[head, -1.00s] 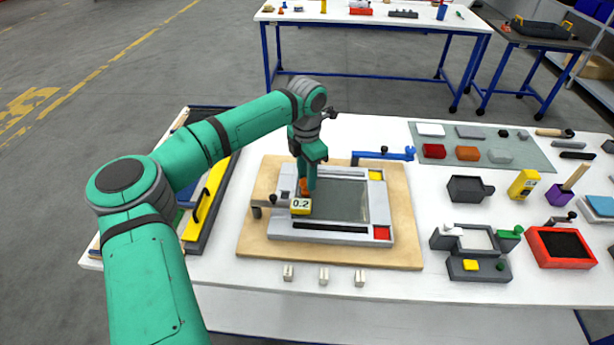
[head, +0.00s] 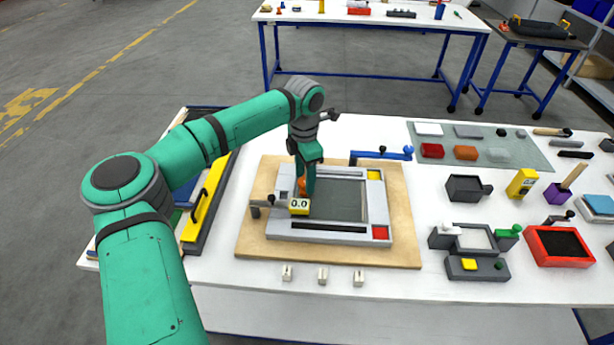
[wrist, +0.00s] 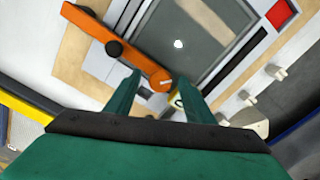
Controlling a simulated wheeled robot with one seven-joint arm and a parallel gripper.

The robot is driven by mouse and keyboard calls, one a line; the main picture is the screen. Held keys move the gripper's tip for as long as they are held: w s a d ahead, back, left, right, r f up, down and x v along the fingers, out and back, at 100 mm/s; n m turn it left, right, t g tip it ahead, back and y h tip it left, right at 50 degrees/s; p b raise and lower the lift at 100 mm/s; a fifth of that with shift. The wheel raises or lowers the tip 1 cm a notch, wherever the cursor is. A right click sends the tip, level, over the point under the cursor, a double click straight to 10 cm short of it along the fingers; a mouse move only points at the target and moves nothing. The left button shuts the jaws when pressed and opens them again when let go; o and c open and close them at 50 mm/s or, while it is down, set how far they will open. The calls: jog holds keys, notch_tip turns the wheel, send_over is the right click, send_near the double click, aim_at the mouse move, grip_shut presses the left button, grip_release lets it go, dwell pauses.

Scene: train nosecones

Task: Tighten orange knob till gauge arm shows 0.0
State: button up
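The orange knob (head: 301,184) stands at the left side of a grey frame (head: 310,236) with a dark pane. My gripper (head: 306,188) points down at it, and one finger covers part of it.
The frame lies on a wooden board (head: 255,240). A blue clamp (head: 382,155) is at the back. Several small white blocks (head: 323,275) stand in front. A yellow-and-black case (head: 204,212) lies left. Tools and trays, including a red tray (head: 562,261), fill the table's right side.

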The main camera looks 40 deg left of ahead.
aim_at(304, 181)
notch_tip(304, 181, up, 11)
dwell(0.8)
jog(key=shift+f, duration=0.15)
